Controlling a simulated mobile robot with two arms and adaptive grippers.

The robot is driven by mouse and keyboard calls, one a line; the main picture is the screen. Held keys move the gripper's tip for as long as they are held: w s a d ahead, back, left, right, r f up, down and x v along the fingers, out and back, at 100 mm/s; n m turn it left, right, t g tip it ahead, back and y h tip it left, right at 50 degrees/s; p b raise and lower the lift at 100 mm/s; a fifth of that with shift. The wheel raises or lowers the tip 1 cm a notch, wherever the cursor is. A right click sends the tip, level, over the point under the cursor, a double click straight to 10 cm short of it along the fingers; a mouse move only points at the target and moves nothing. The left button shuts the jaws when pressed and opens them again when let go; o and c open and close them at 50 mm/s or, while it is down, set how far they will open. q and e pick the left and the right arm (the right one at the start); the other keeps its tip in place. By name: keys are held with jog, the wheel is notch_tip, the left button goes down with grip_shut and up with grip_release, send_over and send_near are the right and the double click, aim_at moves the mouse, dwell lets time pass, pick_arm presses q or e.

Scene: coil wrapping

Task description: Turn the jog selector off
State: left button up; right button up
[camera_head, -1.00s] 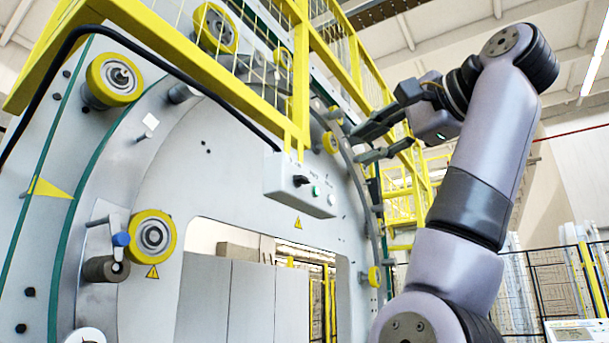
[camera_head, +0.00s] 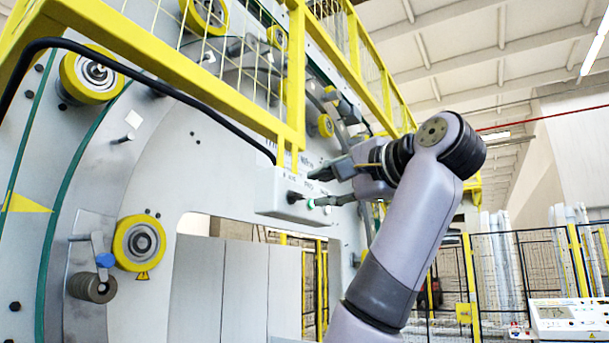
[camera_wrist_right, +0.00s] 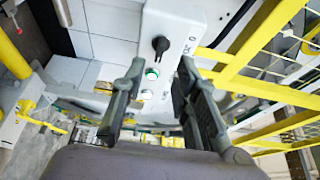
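The jog selector is a black knob (camera_head: 293,196) on the face of a grey control box (camera_head: 268,190) that hangs below the yellow railing. In the right wrist view the black selector (camera_wrist_right: 160,45) lies ahead of the fingertips, roughly centred between them, with a label beside it too small to read surely. My right gripper (camera_head: 318,187) is just right of the selector in the head view. Its two fingers are spread, with nothing between them; the wrist view shows this gripper (camera_wrist_right: 161,66) open too. I see no contact with the knob. My left gripper is not in view.
A green button (camera_wrist_right: 152,74) and a white button (camera_wrist_right: 146,94) sit beside the selector, in the gap between the fingers in the wrist view. The yellow railing (camera_head: 297,75) rises above the box. A black cable (camera_head: 150,75) runs to the box.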

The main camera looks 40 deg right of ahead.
aim_at(301, 196)
jog(key=w+p, duration=0.1)
jog(key=w, duration=0.1)
jog(key=w+p, duration=0.1)
jog(key=w, duration=0.1)
jog(key=w+p, duration=0.1)
jog(key=w, duration=0.1)
jog(key=shift+w+d, duration=0.35)
jog(key=shift+d, duration=0.05)
jog(key=shift+s, duration=0.15)
jog(key=shift+c, duration=0.4)
grip_shut()
jog(key=shift+f, duration=0.1)
